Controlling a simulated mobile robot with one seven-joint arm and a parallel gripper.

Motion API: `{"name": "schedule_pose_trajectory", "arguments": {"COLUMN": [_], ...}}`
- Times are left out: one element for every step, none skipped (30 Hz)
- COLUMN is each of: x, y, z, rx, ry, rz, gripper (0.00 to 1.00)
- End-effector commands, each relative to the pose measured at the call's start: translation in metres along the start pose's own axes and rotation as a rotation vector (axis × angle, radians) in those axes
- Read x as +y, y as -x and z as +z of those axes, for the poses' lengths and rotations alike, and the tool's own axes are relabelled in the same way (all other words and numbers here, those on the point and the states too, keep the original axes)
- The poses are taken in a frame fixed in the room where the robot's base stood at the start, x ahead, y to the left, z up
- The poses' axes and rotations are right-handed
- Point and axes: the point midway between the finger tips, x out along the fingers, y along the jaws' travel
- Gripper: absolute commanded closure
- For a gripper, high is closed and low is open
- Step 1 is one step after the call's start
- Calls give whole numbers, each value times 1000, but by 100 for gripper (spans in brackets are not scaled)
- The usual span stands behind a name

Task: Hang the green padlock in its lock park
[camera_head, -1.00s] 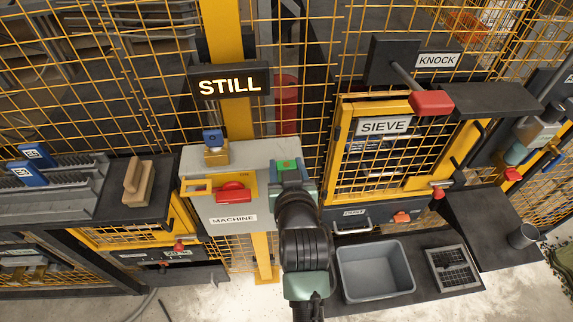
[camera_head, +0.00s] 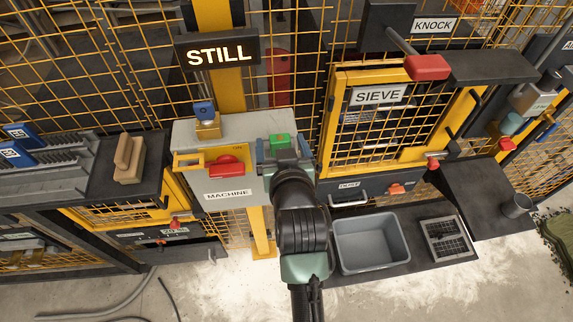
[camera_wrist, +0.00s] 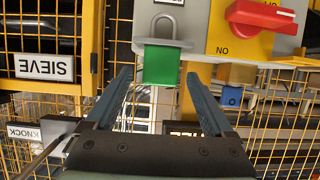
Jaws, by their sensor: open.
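The green padlock (camera_head: 280,140) is at the right end of the grey machine box (camera_head: 228,197). In the wrist view, which is upside down, its green body (camera_wrist: 161,64) shows with a grey shackle loop against the box. My gripper (camera_head: 281,150) is open, one finger on each side of the padlock in the picture. In the wrist view the fingertips (camera_wrist: 157,75) frame the padlock's near end with gaps on both sides. Whether the padlock lies fully between the fingers in depth is unclear. I cannot make out which part is the lock park.
A red rotary switch (camera_head: 226,166) sits on a yellow plate, left of my gripper. A brass block (camera_head: 208,128) with a blue top stands on the box. The sieve cage (camera_head: 373,125), a grey bin (camera_head: 371,243) and a red-ended knock handle (camera_head: 427,67) are to the right.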

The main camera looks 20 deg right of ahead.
Motion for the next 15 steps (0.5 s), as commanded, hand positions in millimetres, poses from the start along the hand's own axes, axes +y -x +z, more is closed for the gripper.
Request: {"name": "schedule_pose_trajectory", "arguments": {"x": [0, 0, 0, 0, 0, 0, 0, 0, 0, 0, 0, 0, 0, 0, 0], "y": [7, 12, 19, 24, 30, 37, 42, 47, 54, 60, 65, 72, 76, 81, 86], "z": [2, 3, 3, 3, 3, 3, 3, 3, 3, 3, 3, 3, 3, 2, 2], "rx": [0, 0, 0, 1, 1, 1, 1, 0, 1, 1, 1, 1, 0, 1, 1], "ry": [0, 0, 0, 0, 0, 0, 0, 0, 0, 0, 0, -1, -1, -1, 0], "rz": [0, 0, -1, -1, -1, -1, -1, -1, -1, 0, 0, 0, 0, 0, 0], "gripper": [13, 13, 13, 13, 13, 13, 13, 13, 13, 13, 13, 13, 13, 13, 13]}}
